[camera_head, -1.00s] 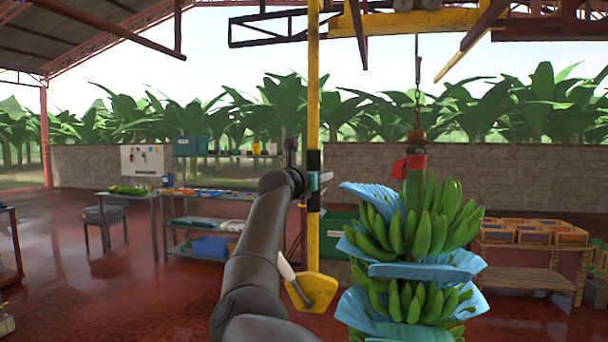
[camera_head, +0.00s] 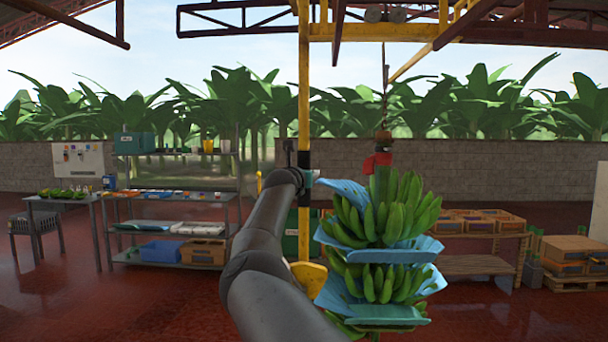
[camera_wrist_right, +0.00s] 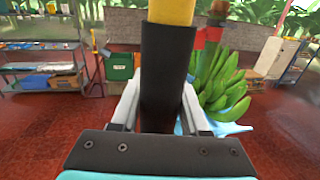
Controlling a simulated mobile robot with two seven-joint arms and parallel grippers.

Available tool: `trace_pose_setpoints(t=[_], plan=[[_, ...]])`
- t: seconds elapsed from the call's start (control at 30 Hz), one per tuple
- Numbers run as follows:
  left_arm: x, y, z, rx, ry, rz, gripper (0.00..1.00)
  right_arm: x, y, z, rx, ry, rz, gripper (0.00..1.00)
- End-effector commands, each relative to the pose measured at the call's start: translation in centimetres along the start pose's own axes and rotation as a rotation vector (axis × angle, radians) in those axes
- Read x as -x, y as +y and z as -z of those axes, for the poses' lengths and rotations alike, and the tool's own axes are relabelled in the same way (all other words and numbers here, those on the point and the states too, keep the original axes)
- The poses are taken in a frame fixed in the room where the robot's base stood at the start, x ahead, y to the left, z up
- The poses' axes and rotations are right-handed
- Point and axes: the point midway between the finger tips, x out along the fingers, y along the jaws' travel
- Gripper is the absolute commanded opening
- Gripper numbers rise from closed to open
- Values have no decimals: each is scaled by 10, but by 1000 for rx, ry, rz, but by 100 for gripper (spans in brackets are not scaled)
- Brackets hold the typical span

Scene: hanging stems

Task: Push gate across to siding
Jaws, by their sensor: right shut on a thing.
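The gate is a yellow upright bar (camera_head: 304,75) hanging from the overhead rail (camera_head: 375,32), with a black sleeve (camera_wrist_right: 168,75) around it and a yellow plate (camera_head: 308,274) low down. My right gripper (camera_wrist_right: 160,108) is shut on the black sleeve; its two pale fingers lie on either side of it. In the head view my right arm partly covers the bar and the gripper. A green banana bunch (camera_head: 385,215) with blue sheets hangs from a chain just right of the bar; it also shows in the right wrist view (camera_wrist_right: 220,80). My left gripper is not in view.
A shelf rack (camera_head: 175,200) and a table (camera_head: 62,198) stand at the left. A low bench with crates (camera_head: 470,222) and a pallet stack (camera_head: 575,255) stand at the right. A block wall (camera_head: 500,165) runs behind. Red floor is clear at the left.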

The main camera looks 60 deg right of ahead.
Motion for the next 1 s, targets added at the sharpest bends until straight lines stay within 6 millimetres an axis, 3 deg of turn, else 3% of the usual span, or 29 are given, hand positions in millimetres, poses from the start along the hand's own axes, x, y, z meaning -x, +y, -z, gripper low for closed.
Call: trace_pose_setpoints(t=[0.1,0.13,0.4,0.73,1.0], plan=[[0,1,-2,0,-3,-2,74,0,2,4,0,8,-3,0],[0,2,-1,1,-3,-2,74,0,2,4,0,8,-3,46],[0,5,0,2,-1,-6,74,0,1,2,0,3,-1,74],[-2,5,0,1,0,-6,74,2,1,0,-2,-1,0,74],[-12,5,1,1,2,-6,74,19,2,1,-6,-2,-1,74]])
